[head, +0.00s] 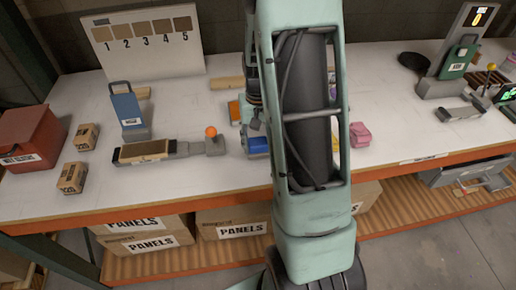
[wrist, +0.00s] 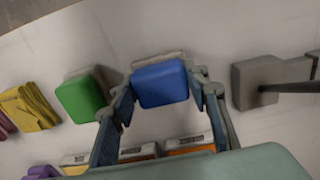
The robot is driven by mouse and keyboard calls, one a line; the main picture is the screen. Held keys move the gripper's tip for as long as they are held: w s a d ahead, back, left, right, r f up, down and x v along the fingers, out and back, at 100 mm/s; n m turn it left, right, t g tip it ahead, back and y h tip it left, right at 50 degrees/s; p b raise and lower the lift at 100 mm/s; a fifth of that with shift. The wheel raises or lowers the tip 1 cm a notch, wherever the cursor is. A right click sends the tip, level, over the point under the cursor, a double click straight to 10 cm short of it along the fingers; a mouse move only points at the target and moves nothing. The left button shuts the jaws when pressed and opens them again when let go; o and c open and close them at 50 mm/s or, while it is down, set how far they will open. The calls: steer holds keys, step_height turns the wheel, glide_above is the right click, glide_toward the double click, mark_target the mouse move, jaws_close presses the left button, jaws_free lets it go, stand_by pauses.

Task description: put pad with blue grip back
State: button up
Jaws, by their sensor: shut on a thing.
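The pad with the blue grip (wrist: 160,84) has a rounded blue top over a grey base. In the wrist view it sits between the two fingers of my gripper (wrist: 164,92), which is shut on it. In the head view the blue grip (head: 257,145) shows at the left of my arm, low over the white table. I cannot tell whether its base touches the table. A pad with a green grip (wrist: 80,98) stands to its left in the wrist view.
A grey block fixture (wrist: 262,82) stands right of my gripper in the wrist view. A yellow folded cloth (wrist: 28,107) lies at the left.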

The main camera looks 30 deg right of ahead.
mark_target(258, 142)
steer(key=shift+f, duration=0.35)
steer(key=shift+f, duration=0.15)
steer(key=o, duration=1.1)
step_height(258, 142, up, 12)
steer(key=shift+r, duration=0.2)
